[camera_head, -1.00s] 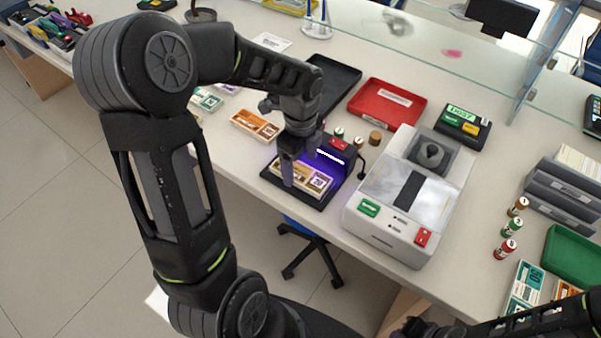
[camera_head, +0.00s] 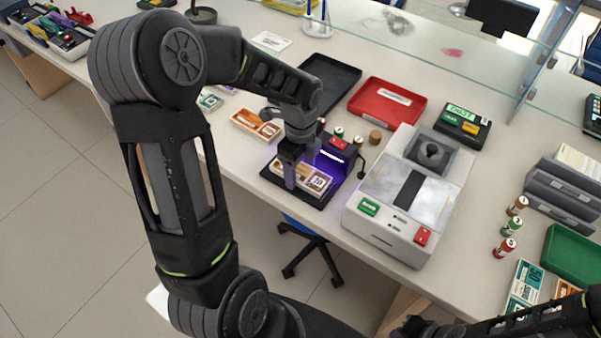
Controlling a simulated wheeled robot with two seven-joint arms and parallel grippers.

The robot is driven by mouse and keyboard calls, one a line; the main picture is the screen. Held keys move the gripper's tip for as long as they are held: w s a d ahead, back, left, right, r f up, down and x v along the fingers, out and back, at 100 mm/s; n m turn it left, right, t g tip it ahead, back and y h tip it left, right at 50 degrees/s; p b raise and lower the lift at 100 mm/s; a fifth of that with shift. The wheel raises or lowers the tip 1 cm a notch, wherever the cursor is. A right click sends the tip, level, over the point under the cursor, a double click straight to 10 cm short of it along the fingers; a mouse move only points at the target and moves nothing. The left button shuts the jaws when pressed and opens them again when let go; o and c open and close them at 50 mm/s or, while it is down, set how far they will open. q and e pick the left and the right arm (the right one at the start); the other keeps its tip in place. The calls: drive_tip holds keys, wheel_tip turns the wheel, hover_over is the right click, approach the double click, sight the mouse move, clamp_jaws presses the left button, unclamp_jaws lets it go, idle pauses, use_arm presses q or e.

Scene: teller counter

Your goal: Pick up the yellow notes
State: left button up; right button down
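A banded bundle of yellow-tan notes (camera_head: 317,180) lies on the black base of a purple-lit note checker (camera_head: 318,203). My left gripper (camera_head: 291,178) points down at the bundle from above. One finger shows in front of the bundle's near left part; the other finger is hidden, so I cannot tell whether they close on it. The bundle appears to rest on the base. Part of my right arm shows at the bottom right, and its dark gripper (camera_head: 412,327) is only partly visible at the bottom edge.
An orange note bundle (camera_head: 256,124) lies to the left of the checker. A white counting machine (camera_head: 405,195) stands close on its right. A black tray (camera_head: 335,75) and a red tray (camera_head: 387,103) lie behind. Coin rolls (camera_head: 512,226) and a green tray (camera_head: 574,258) are at the right.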

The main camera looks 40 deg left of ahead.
sight(300, 172)
use_arm(q)
drive_tip(key=c, duration=1.3)
wheel_tip(300, 172, up, 10)
drive_tip(key=shift+r, duration=0.1)
idle(0.4)
